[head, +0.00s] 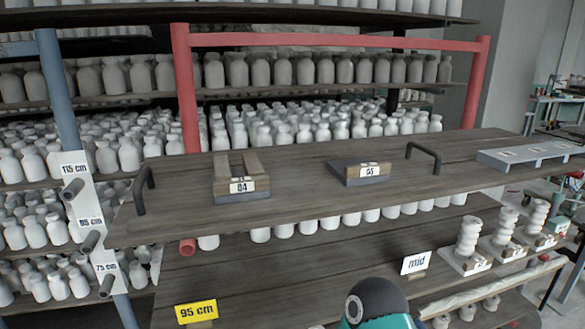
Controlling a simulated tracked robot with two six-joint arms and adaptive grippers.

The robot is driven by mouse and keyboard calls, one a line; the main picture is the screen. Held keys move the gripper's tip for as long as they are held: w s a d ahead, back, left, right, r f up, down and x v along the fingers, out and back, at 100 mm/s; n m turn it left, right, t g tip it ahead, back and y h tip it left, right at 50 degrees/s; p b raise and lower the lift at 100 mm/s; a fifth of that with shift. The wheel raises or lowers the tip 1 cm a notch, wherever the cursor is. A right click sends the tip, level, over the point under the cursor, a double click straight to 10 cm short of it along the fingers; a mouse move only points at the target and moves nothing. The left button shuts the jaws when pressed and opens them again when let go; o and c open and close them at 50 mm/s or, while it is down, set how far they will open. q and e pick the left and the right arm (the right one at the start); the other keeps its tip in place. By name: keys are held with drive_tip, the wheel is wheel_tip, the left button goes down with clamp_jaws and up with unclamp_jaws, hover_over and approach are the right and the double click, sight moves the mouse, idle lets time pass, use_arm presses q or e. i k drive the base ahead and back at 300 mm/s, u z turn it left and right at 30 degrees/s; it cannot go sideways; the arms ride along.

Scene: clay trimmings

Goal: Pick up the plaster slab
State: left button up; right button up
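No single object is plainly marked as the plaster slab. At the right end of the board lies a long pale grey plate (528,153) with several small marks. I cannot tell which of these is plaster. Neither gripper shows in the head view. A teal and black part at the bottom edge appears to be mine.
Black handles (144,190) and (424,156) stand up from the board. A lower shelf (260,285) carries a yellow 95 cm sign (196,311), a mid sign (416,263) and coiled clay pieces (468,236). Racks of white bottles fill the back. A red frame (186,90) rises behind the board.

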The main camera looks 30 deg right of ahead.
sight(357, 171)
drive_tip(key=z, duration=0.4)
drive_tip(key=i, duration=0.15)
drive_tip(key=u, duration=1.9)
drive_tip(key=k, duration=2.8)
drive_tip(key=z, duration=1.3)
drive_tip(key=i, duration=1.3)
drive_tip(key=z, duration=0.1)
